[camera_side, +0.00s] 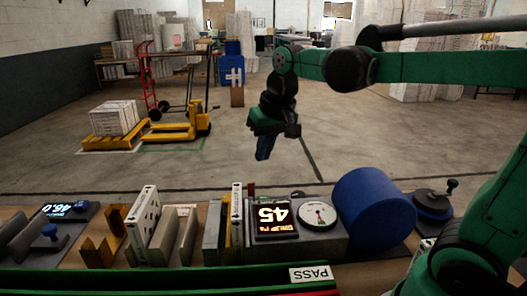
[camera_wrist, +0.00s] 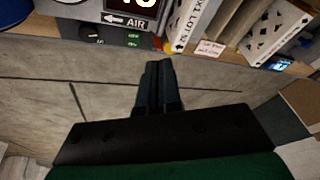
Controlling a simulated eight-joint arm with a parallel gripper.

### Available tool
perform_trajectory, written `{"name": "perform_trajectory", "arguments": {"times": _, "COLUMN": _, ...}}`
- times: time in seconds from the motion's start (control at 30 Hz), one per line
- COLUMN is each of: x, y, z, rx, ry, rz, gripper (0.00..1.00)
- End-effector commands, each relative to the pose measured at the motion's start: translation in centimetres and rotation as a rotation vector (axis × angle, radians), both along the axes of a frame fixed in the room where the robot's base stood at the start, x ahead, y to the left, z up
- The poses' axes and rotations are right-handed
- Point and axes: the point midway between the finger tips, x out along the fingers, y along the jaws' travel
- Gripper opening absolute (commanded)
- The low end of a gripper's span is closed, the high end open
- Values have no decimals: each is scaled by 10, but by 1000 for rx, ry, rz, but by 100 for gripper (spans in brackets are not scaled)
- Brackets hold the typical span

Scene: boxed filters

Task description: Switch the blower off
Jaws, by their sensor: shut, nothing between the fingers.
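The test rig is a grey box (camera_side: 325,243) on the bench with a lit display (camera_side: 275,218) reading 45, upside down in the side view, and a round white dial (camera_side: 318,215). A large blue cylinder (camera_side: 374,211) adjoins it on the right. In the wrist view, a dark control (camera_wrist: 97,35) with small pale marks sits beside an AIR arrow label (camera_wrist: 125,20); I cannot tell its setting. My gripper (camera_side: 262,156) is shut and empty, pointing down beyond the bench's far edge, apart from the rig. Its fingers also show in the wrist view (camera_wrist: 158,66).
Upright filters (camera_side: 142,225) and holders stand left of the rig. A second display (camera_side: 67,210) lies at far left. A black-knobbed device (camera_side: 435,206) stands right of the cylinder. A green strip marked PASS (camera_side: 311,274) runs along the front.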

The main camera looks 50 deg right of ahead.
Motion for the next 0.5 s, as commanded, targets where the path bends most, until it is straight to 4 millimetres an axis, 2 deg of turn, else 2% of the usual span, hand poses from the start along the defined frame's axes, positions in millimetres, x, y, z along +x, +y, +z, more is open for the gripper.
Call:
{"name": "perform_trajectory", "arguments": {"times": 0.2, "x": 36, "y": -28, "z": 5, "rx": 66, "ry": 158, "rz": -160, "gripper": 0}}
{"name": "perform_trajectory", "arguments": {"times": 0.5, "x": 66, "y": -65, "z": -9, "rx": 141, "ry": 357, "rz": -357, "gripper": 0}}
